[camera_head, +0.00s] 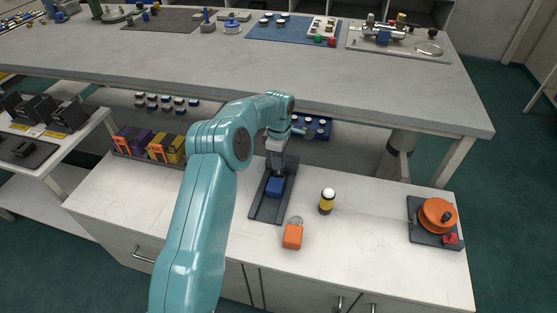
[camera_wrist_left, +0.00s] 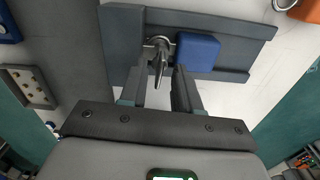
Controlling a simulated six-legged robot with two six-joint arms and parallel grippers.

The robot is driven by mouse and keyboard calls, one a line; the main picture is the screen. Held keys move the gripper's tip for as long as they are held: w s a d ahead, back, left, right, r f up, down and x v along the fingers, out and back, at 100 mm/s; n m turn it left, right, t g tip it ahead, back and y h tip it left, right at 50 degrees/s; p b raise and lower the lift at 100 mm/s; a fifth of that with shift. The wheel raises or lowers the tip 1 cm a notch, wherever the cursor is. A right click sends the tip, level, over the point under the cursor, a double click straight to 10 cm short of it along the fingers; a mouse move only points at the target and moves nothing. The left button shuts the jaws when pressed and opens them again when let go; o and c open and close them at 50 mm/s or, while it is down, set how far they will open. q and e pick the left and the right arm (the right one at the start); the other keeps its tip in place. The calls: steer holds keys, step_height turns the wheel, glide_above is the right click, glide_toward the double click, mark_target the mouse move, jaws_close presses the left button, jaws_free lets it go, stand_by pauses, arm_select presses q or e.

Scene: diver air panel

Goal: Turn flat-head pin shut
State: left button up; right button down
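A metal flat-head pin (camera_wrist_left: 160,58) shows in the left wrist view, beside a blue block (camera_wrist_left: 198,52) on a dark grey tray-like base (camera_wrist_left: 123,45). In the head view the same blue block (camera_head: 275,186) sits on the dark base (camera_head: 262,208) on the white cabinet top; the pin is hidden there by my gripper. My left gripper (camera_head: 278,160) points down over the base. In the wrist view its two fingers (camera_wrist_left: 161,82) stand apart, with the pin's flat head between their tips and gaps showing at the sides. My right gripper is not in view.
An orange padlock (camera_head: 292,236), a yellow and black bottle (camera_head: 327,201) and an orange reel (camera_head: 437,216) stand right of the base. Purple and yellow items (camera_head: 150,145) are at left. The grey bench (camera_head: 330,85) overhangs behind.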

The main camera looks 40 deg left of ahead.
arm_select(q)
steer(key=shift+f, duration=0.15)
jaws_close()
steer(key=shift+m, duration=0.3)
